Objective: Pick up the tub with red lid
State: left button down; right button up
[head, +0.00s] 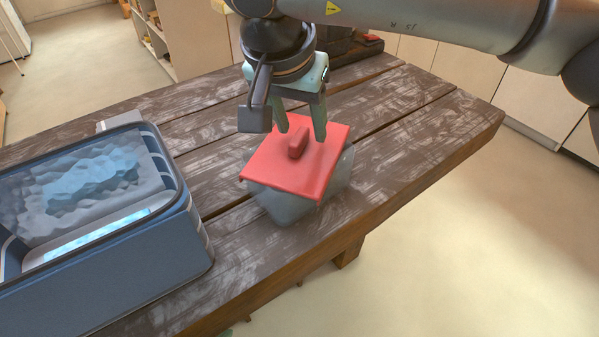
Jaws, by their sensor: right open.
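The tub (285,205) is a translucent greyish container standing on the wooden table. Its flat red lid (318,175) has a small raised red handle (298,143) in the middle. My right gripper (301,134) points down over the lid, its arm coming in from the upper right. Its two greenish fingers are apart, with the tips close to either side of the handle. I cannot tell whether they touch the lid. My left gripper is not in view.
A blue open box (110,285) with a bluish, faceted inside stands on the table at the left. The dark weathered table (410,130) has bare planks to the right of the tub. The table's front edge runs close to the tub. Dark objects sit at the back.

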jog(key=shift+f, duration=0.2)
jog(key=shift+c, duration=0.2)
grip_shut()
jog(key=shift+r, duration=0.1)
dwell(1.0)
